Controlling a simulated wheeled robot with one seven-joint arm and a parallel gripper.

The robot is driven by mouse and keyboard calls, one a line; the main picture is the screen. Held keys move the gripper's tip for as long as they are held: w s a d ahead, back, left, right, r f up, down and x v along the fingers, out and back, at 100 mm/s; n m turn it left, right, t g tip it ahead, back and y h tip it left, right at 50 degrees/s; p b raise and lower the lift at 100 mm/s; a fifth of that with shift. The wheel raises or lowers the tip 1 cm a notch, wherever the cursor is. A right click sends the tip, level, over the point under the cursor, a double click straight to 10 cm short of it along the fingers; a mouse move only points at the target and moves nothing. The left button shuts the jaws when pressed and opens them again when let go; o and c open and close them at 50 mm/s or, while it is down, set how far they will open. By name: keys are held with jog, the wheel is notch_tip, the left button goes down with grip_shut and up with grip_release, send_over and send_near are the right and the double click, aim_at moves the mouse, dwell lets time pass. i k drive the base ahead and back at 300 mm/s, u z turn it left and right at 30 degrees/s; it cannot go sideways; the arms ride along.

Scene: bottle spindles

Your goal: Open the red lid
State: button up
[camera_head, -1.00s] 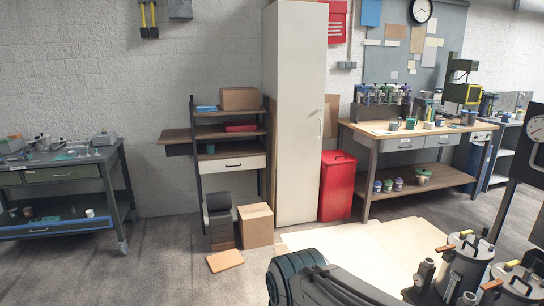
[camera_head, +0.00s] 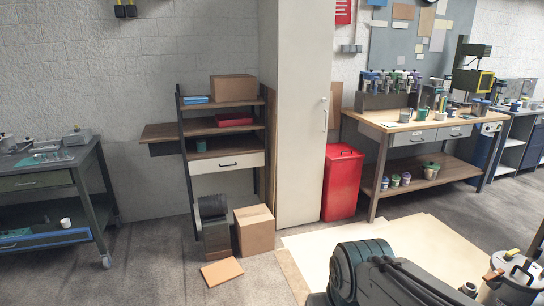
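A red bin (camera_head: 341,188) stands on the floor between the tall pale cabinet and the workbench. Its red lid (camera_head: 343,151) lies flat on top and looks closed, with a dark handle or edge on it. The bin is upright and its front is unobstructed. A dark part of my arm (camera_head: 385,275) shows at the bottom, well in front of the bin and apart from it.
The tall cabinet (camera_head: 299,130) is left of the bin. The workbench (camera_head: 392,127) with jars and a lower shelf is right of it. Pale sheets (camera_head: 430,238) cover the floor in front. A cardboard box (camera_head: 255,229) sits before the shelf unit.

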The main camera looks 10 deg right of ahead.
aim_at(338, 151)
jog(key=z, duration=0.65)
jog(key=i, duration=1.8)
jog(key=z, duration=0.4)
jog(key=i, duration=2.15)
jog(key=u, duration=0.5)
jog(key=i, duration=1.4)
jog(key=u, duration=0.35)
